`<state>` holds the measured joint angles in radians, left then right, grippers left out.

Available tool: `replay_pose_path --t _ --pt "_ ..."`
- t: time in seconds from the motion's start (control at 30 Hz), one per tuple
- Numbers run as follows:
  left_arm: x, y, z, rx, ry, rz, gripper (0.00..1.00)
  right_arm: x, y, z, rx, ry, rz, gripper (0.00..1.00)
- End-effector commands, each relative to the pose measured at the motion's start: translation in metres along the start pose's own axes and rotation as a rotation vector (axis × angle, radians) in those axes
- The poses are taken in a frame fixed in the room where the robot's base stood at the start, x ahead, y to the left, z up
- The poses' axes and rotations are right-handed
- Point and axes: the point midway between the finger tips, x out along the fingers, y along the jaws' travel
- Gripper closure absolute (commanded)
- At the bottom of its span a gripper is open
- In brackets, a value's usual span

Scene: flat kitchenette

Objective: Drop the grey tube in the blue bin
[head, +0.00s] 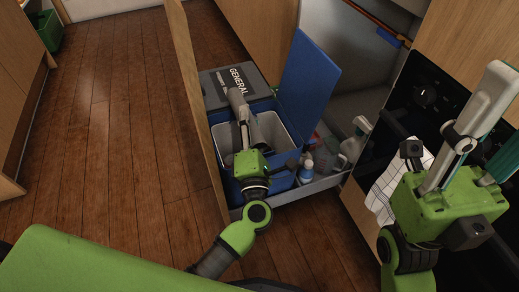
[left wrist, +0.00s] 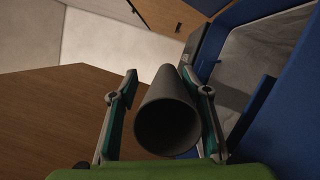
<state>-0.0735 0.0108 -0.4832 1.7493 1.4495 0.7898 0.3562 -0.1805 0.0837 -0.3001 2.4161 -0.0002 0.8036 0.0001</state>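The grey tube (left wrist: 166,122) sits between the two fingers of my left gripper (left wrist: 158,80), its open round end towards the wrist camera. The right-hand finger lies against it; a thin gap seems to show by the other. In the head view the left gripper (head: 248,148) is over the blue bin, and the tube (head: 238,103) reaches away from it towards the back of the bin. The blue bin (head: 283,184) stands in a pulled-out drawer, its blue lid (head: 308,78) raised. My right gripper (head: 488,128) is raised at the right with its fingers apart, empty.
A grey-lidded bin marked GENERAL (head: 232,80) stands behind the blue bin. Bottles (head: 307,170) stand to its right in the drawer. The wooden drawer front (head: 196,110) borders it on the left. A checked towel (head: 387,190) hangs by the oven.

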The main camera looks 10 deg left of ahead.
Motion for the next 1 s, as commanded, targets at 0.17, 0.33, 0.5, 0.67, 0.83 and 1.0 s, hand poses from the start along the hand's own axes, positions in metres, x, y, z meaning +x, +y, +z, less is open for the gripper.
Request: replay_pose_path --t 0.17,0.33,0.5,0.67,0.83,1.0 --pt "0.000 0.000 0.000 0.000 0.000 0.000 0.50 0.000 0.000 0.000 0.000 0.000 0.000 0.60" --pt "0.000 0.001 0.000 0.000 0.000 0.000 0.50 -0.001 0.000 0.000 0.000 -0.002 0.001 0.60" --pt "0.003 0.016 0.006 -0.006 0.002 0.001 0.50 -0.001 0.000 0.000 0.000 -0.002 0.001 0.60" --pt "0.007 0.046 0.017 -0.008 0.002 0.003 0.50 -0.001 0.000 0.000 0.000 -0.002 0.000 0.60" --pt "0.011 0.074 0.028 -0.005 0.002 0.002 0.50 -0.001 0.000 0.000 0.000 -0.001 0.000 0.60" --pt "0.014 0.089 0.034 -0.003 0.001 0.001 0.50 -0.001 0.000 0.000 0.000 -0.001 0.000 0.60"
